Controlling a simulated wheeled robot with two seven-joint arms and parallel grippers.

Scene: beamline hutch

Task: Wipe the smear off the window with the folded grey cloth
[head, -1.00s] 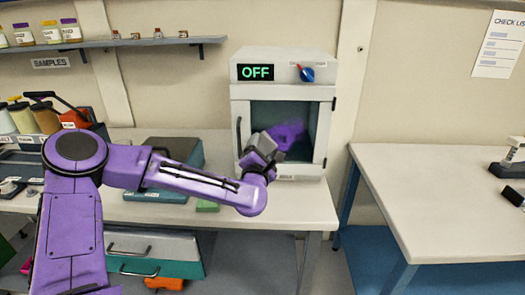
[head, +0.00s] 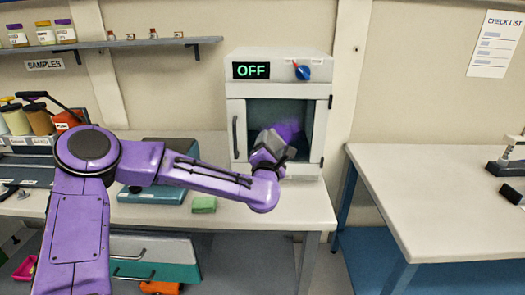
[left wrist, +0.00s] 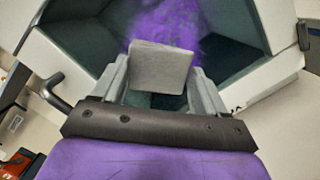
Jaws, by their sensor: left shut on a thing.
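A white cabinet (head: 316,110) has a dark window (head: 308,115) in its front door, with a purple smear (head: 289,130) on it. The smear also shows in the left wrist view (left wrist: 168,25), spread across the glass. My left gripper (head: 271,146) is in front of the window, shut on the folded grey cloth (left wrist: 160,67). The cloth sits between the two fingers and covers part of the smear in the wrist view. In the head view, the gripper hides the lower left of the smear. Whether the cloth touches the glass cannot be told. My right gripper is not in view.
The cabinet shows OFF beside a blue and red knob (head: 302,70). Its door handle (head: 235,137) is on the left. A green block (head: 204,204) lies on the bench (head: 300,210). The table at right (head: 430,185) is mostly clear.

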